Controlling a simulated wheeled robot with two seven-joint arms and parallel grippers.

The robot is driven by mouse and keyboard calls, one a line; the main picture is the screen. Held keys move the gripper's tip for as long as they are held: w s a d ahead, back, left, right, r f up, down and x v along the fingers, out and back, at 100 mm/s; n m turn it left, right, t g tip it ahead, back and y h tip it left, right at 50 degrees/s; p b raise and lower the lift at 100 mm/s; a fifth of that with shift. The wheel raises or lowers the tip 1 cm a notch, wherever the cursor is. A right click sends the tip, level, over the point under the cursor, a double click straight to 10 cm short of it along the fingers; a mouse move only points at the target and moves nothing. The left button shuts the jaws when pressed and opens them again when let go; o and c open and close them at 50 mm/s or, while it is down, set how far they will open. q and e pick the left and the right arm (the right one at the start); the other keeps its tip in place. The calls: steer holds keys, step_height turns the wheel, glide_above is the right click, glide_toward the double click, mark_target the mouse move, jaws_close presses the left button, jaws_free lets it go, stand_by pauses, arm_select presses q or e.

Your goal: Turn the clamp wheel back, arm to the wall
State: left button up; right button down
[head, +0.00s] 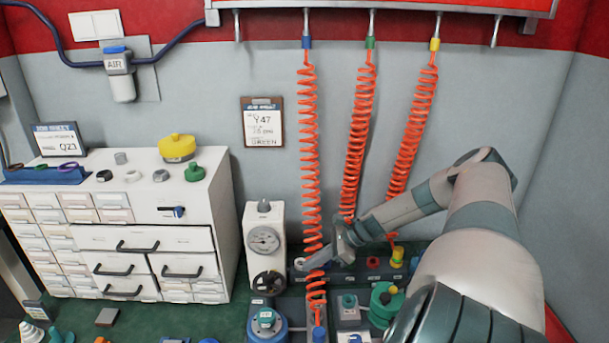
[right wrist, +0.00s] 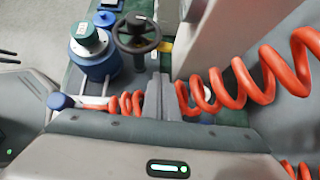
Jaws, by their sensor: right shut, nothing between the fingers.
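The black clamp wheel (head: 268,284) is at the foot of the white gauge stand in the head view. A black handwheel (right wrist: 137,33) also shows in the right wrist view, upper left of centre, with its rim and hub clear. My right gripper (head: 308,265) reaches in from the right, in front of the orange hoses and to the right of the wheel. In the right wrist view its fingers (right wrist: 158,95) are shut with nothing between them, apart from the wheel. My left gripper does not show.
The gauge stand (head: 264,222) is by the back wall. A blue pot (head: 266,323) with a teal top is in front of the wheel. Orange coiled hoses (head: 309,150) hang close around my right gripper. A white drawer cabinet (head: 215,215) is at left.

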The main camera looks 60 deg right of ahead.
steer(key=v, duration=0.3)
steer(key=shift+s+r, duration=0.1)
steer(key=shift+s, duration=0.1)
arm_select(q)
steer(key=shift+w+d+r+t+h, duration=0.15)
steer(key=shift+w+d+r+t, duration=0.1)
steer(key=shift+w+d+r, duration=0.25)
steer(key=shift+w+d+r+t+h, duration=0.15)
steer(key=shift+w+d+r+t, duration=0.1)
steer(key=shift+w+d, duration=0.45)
arm_select(e)
steer(key=shift+s+d+r, duration=0.2)
steer(key=shift+s+r, duration=0.2)
steer(key=shift+r, duration=0.05)
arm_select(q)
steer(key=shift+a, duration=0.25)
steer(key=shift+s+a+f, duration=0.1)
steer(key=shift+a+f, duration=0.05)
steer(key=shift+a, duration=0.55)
arm_select(e)
steer(key=shift+a, duration=0.1)
